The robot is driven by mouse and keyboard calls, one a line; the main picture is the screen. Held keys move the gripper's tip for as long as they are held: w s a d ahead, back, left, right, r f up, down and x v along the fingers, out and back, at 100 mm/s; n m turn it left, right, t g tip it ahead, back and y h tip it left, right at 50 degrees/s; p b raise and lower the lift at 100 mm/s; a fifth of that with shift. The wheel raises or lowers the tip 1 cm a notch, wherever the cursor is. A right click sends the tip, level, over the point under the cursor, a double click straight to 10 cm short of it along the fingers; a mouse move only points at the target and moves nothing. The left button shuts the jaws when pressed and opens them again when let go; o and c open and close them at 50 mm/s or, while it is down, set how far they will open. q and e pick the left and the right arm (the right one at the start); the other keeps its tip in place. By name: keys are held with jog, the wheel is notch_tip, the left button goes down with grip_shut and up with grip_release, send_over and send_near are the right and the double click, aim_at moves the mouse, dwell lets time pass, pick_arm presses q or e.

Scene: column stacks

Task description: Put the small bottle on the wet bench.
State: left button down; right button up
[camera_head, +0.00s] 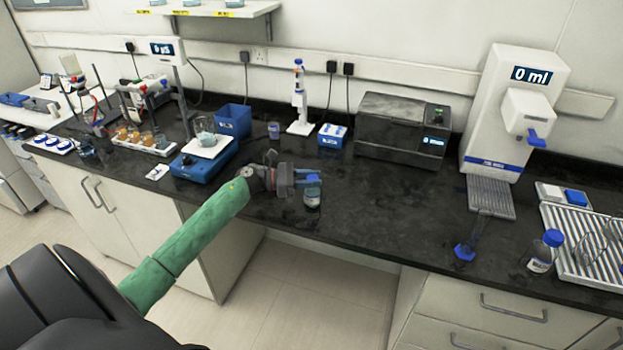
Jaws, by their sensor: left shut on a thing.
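The small bottle (312,196) has a clear body, a label and a blue cap. My left gripper (306,180) is shut on it near the cap and holds it upright. The bottle is at the front edge of the dark bench top (380,205), left of the picture's middle. I cannot tell whether its base touches the bench. The bench top's right part, with a water dispenser (505,120), looks like the wet bench. My right gripper is not in view.
Another blue-capped bottle (543,252) and a drying rack (590,262) are at the right. A blue-based cylinder (465,250) stands near the front edge. A dark oven-like box (400,128) and a blue balance (203,160) stand farther back. The middle bench top is mostly clear.

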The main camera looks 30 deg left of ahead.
pick_arm(q)
jog(key=shift+f, duration=0.1)
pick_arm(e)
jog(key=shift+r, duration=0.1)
pick_arm(q)
jog(key=c, duration=1.3)
grip_release()
jog(key=shift+o, duration=1.4)
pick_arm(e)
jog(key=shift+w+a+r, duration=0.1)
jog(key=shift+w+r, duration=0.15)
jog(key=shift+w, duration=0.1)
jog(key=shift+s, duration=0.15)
